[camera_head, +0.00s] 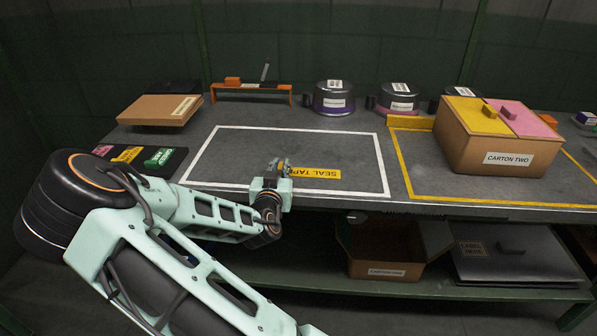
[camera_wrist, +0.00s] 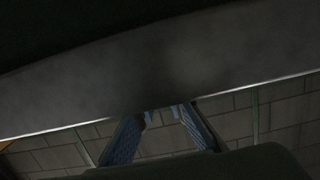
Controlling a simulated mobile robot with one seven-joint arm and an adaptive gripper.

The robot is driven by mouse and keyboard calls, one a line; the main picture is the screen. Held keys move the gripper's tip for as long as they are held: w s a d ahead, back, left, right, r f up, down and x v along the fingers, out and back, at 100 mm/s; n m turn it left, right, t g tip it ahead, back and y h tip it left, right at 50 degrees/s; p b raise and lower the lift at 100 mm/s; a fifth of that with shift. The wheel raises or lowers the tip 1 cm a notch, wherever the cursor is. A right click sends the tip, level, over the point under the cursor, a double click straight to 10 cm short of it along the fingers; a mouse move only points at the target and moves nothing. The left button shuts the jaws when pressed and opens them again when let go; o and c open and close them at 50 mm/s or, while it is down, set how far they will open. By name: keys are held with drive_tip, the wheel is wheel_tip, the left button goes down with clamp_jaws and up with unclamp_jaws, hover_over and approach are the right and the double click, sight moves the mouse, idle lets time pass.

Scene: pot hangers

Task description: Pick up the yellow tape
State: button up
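A small yellow piece (camera_head: 127,154) lies on a black mat (camera_head: 176,163) at the left of the workbench, between a pink piece (camera_head: 103,150) and a green one (camera_head: 158,157). A flat yellow strip reading SEAL TAPE (camera_head: 322,173), upside down, lies inside the white outline; I cannot tell which of the two is the yellow tape. My gripper (camera_head: 281,166) is at the left end of the strip, well right of the mat. In the wrist view, its two blue fingers (camera_wrist: 164,112) stand apart with nothing visible between them.
A brown box (camera_head: 158,110) is behind the mat. An orange stand (camera_head: 250,88) and several round tins (camera_head: 334,98) line the back. CARTON TWO (camera_head: 488,158) stands at right; an open carton (camera_head: 385,262) sits on the lower shelf. Most of the white outline is clear.

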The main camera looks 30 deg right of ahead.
clamp_jaws()
drive_tip(key=shift+r, duration=0.1)
drive_tip(key=shift+r+p, duration=0.5)
drive_tip(key=shift+r, duration=0.05)
wheel_tip(320, 180, up, 2)
drive_tip(key=shift+r+p, duration=0.15)
drive_tip(key=shift+p, duration=0.75)
drive_tip(key=s+d+r+p, duration=0.6)
drive_tip(key=s+r+p, duration=0.3)
drive_tip(key=s+p, duration=0.3)
drive_tip(key=shift+d+r+p, duration=0.25)
drive_tip(key=shift+d+p, duration=0.05)
drive_tip(key=shift+p, duration=0.9)
